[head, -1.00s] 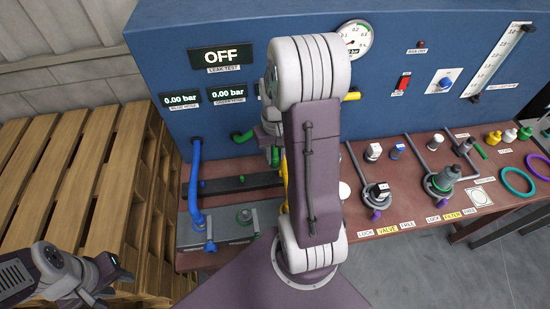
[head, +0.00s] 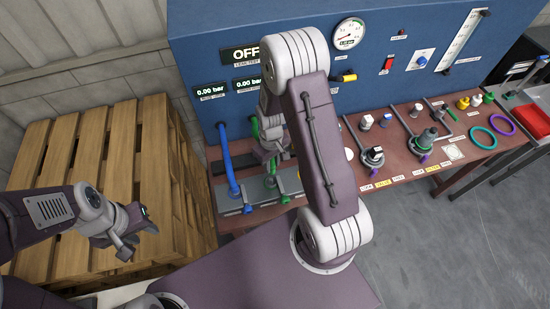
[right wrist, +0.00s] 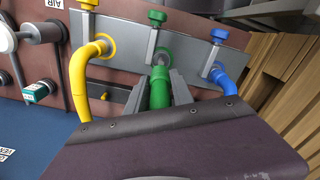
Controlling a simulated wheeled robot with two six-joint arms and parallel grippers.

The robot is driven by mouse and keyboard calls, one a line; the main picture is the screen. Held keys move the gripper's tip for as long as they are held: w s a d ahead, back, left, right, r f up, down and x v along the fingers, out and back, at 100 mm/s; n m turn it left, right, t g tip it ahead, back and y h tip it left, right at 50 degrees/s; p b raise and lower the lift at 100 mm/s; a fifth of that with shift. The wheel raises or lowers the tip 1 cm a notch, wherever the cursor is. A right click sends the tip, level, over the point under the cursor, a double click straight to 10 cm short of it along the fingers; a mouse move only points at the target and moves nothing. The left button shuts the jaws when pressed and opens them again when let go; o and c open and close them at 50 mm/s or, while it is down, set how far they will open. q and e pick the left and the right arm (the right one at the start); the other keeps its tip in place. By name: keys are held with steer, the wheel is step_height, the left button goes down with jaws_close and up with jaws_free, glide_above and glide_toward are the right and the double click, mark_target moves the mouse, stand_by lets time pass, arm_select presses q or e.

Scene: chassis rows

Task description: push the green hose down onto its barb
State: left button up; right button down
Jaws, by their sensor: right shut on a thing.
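The green hose (right wrist: 159,92) is between the two fingers of my right gripper (right wrist: 160,92), which is shut on it. The hose's end is at the round grey fitting of the green barb (right wrist: 161,59), below a green knob (right wrist: 157,17). How far it sits on the barb is hidden. In the head view, the hose (head: 255,128) comes from the blue panel, and my right gripper (head: 271,160) is low over the grey manifold, partly hidden by my arm. My left gripper (head: 137,240) looks open and empty, away from the bench by the pallets.
The blue hose (right wrist: 225,80) and yellow hose (right wrist: 80,78) sit close on either side of my right gripper. Wooden pallets (head: 100,150) stand left of the bench. Fittings and coloured rings (head: 483,138) lie to the right on the bench.

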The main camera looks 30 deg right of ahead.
mark_target(271, 180)
steer(key=f+b, duration=0.3)
steer(key=shift+a+f, duration=0.25)
steer(key=shift+f, duration=0.05)
steer(key=shift+f+b, duration=0.35)
steer(key=shift+b, duration=0.1)
steer(key=shift+d+f, duration=0.1)
steer(key=shift+d, duration=0.05)
stand_by(0.5)
